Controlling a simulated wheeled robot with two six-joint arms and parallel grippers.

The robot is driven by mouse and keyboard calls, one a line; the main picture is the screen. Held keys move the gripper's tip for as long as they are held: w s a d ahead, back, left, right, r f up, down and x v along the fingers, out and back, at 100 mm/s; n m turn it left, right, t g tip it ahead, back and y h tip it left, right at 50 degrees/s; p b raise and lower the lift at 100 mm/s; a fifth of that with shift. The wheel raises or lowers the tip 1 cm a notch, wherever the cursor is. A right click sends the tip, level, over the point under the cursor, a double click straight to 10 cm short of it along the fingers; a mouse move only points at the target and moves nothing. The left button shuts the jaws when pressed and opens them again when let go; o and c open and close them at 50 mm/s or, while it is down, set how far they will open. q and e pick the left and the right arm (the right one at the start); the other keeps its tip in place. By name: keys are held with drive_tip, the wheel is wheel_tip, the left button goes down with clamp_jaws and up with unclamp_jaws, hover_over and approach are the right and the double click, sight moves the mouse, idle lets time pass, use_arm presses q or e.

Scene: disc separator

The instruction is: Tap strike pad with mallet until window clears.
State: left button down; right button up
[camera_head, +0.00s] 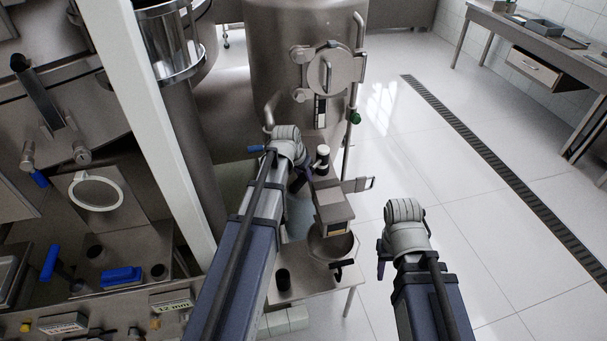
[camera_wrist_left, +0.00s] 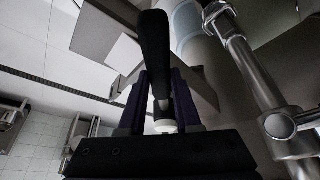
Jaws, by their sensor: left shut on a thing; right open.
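My left gripper (camera_head: 304,170) is shut on a dark handled tool that looks like the mallet (camera_wrist_left: 154,55). In the left wrist view, its black shaft stands between my fingers (camera_wrist_left: 160,100), with a pale tip low between them. In the head view, a black piece with a white top (camera_head: 322,153) shows beside the left gripper; I cannot tell whether it belongs to the mallet. A narrow sight window (camera_head: 320,111) seems to sit on the steel tank's front. I cannot make out the strike pad for certain. My right gripper (camera_head: 381,266) is open and empty over the floor.
A boxy metal outlet (camera_head: 333,207) hangs over a bowl (camera_head: 331,246) on a small steel stand, below the tank (camera_head: 275,60). A white post (camera_head: 150,110) and machinery with a ring (camera_head: 96,193) stand at left.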

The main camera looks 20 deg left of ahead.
idle(0.5)
use_arm(q)
wheel_tip(320, 180, up, 5)
drive_tip(key=p, duration=0.4)
drive_tip(key=shift+f+p, duration=0.15)
drive_tip(key=shift+p, duration=0.2)
drive_tip(key=shift+f, duration=0.15)
drive_tip(key=shift+s+t+b, duration=0.1)
drive_tip(key=shift+t+b, duration=0.3)
drive_tip(key=shift+b, duration=0.15)
